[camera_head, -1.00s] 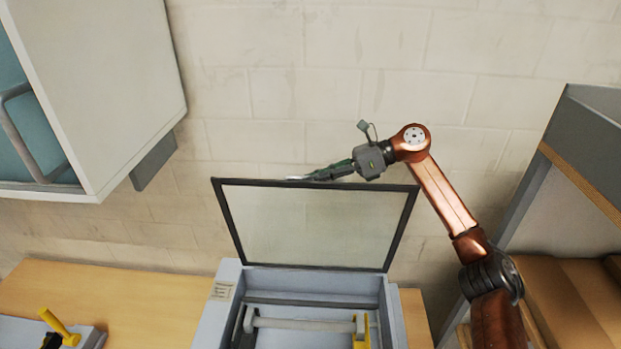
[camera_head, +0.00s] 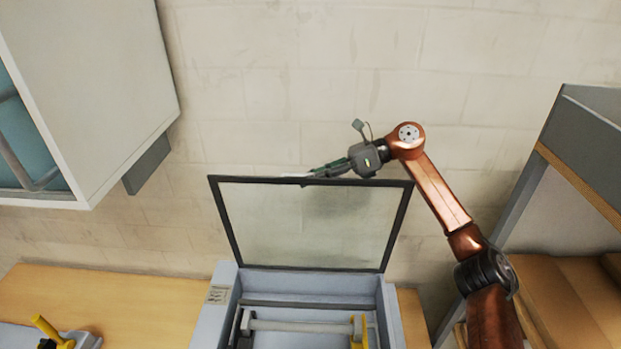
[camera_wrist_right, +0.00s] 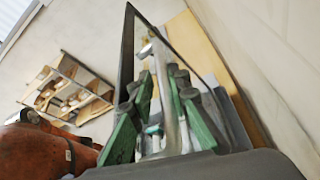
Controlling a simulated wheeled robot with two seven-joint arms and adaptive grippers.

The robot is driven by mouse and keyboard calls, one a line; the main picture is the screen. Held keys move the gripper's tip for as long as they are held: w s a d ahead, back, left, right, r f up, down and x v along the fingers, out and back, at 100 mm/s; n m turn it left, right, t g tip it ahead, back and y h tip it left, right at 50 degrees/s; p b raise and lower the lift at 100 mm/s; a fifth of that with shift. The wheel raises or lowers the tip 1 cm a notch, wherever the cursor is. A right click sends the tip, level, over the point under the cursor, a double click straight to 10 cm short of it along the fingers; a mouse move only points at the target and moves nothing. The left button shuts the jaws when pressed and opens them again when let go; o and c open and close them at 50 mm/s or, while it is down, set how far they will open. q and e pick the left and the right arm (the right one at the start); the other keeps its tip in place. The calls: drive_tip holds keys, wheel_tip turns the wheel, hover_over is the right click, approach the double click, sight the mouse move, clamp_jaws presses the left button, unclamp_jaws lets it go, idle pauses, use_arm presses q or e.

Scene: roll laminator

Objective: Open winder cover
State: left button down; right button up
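The winder cover (camera_head: 312,222) is a clear panel in a dark frame. In the head view it stands raised at the back of the grey laminator (camera_head: 215,312), its lower edge along the machine's rear. My right gripper (camera_head: 303,178) is at the cover's top edge, fingers pointing left; I cannot tell whether they touch the frame. In the right wrist view the green fingers of my right gripper (camera_wrist_right: 162,82) stand apart, with a gap between them. The cover's dark frame (camera_wrist_right: 127,50) shows beyond them. My left gripper is not in view.
A light wall is close behind the cover. A wall cabinet (camera_head: 95,90) hangs at the upper left. A shelf with cardboard boxes (camera_head: 560,300) stands at the right.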

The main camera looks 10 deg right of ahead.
drive_tip(key=v, duration=1.2)
drive_tip(key=p+v, duration=0.4)
drive_tip(key=v, duration=0.4)
drive_tip(key=shift+w+r, duration=0.25)
drive_tip(key=shift+w, duration=0.45)
drive_tip(key=shift+d+f, duration=0.1)
drive_tip(key=shift+d, duration=0.05)
idle(0.3)
drive_tip(key=shift+p, duration=0.3)
